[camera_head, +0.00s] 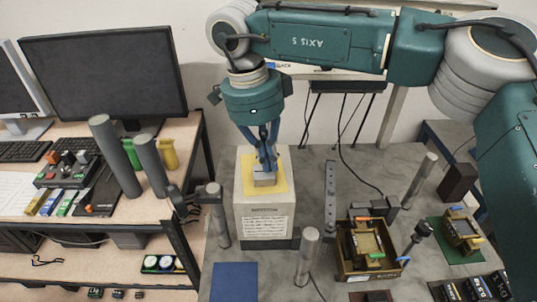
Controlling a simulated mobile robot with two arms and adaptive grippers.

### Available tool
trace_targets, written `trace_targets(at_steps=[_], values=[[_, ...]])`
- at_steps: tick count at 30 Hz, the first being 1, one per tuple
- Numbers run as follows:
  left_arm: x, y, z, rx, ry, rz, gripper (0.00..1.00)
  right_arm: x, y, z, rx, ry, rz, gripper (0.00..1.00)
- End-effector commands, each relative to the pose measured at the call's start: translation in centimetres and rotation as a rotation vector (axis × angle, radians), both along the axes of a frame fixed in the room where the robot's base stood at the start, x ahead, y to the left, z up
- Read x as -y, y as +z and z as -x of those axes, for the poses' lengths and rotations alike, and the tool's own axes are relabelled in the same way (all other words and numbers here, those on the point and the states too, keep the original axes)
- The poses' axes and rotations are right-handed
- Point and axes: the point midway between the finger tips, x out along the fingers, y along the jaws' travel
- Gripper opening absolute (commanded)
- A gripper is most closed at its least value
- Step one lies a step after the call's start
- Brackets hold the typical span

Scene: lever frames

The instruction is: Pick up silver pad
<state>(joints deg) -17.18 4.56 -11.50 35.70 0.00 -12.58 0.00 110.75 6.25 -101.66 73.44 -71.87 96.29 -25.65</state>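A small silver-grey pad (265,180) sits on a yellow square (250,188) on top of a pale box-like pedestal (265,210) with a printed label, near the middle of the head view. My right gripper (267,166) points straight down over the pad, its blue-grey fingers at the pad's top edge. The fingers look close together and partly hide the pad's far side. I cannot tell whether they are closed on it. My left gripper is not in view.
Metal posts stand left and right of the pedestal, one (218,215) close by. A brown box (368,250) with a device is at the right. A blue square (234,282) lies in front. A separate desk (150,195) with monitors is at the left.

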Motion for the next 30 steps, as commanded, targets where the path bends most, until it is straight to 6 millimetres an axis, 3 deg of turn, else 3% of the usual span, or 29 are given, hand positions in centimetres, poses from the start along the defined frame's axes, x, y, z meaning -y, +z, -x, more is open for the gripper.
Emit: trace_targets(at_steps=[1,13,22,30], values=[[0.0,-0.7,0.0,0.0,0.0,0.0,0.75,0.0,-0.7,0.0,-0.001,0.0,-0.001,0.0],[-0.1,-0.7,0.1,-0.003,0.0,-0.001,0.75,-0.2,-1.0,0.0,-0.003,0.0,0.0,0.0],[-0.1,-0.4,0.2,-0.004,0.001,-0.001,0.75,-4.7,-1.0,0.1,-0.004,0.002,-0.001,0.0],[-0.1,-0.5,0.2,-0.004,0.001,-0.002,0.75,-5.1,-1.1,0.1,-0.006,0.002,-0.002,0.0]])
